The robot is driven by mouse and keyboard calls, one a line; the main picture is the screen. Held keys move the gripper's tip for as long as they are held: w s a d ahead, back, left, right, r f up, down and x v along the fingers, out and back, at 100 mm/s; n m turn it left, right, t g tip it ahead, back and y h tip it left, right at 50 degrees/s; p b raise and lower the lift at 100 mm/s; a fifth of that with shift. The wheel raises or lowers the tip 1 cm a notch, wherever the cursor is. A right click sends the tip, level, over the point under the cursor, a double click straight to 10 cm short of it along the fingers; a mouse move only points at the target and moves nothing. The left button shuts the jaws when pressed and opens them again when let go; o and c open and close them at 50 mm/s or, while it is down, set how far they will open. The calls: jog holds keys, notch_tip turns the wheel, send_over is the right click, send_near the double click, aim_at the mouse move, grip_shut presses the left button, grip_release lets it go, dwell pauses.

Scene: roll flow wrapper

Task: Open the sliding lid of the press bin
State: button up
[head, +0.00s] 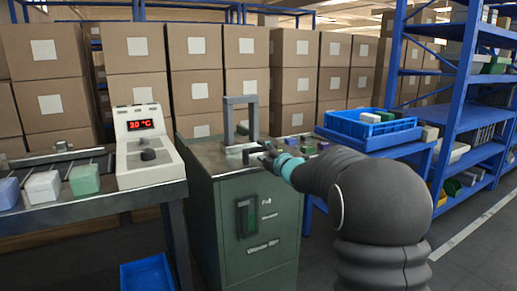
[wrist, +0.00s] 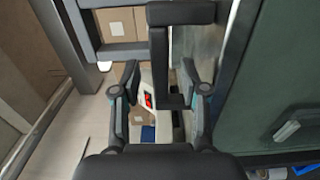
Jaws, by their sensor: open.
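A green cabinet (head: 262,235) with a grey metal top (head: 205,152) stands in the middle of the head view; I take it for the press bin. A grey upright frame (head: 228,118) stands on its top. I cannot tell which part is the sliding lid. My gripper (head: 266,153) is just above the cabinet top, beside the foot of the frame.
A white device with a red display (head: 148,145) stands on the left bench beside several coloured blocks. A blue crate (head: 370,127) is behind my arm at the right. A blue shelf rack (head: 470,110) is at the far right. Stacked cartons (head: 195,70) fill the back.

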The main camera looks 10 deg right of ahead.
jog(key=shift+x, duration=1.15)
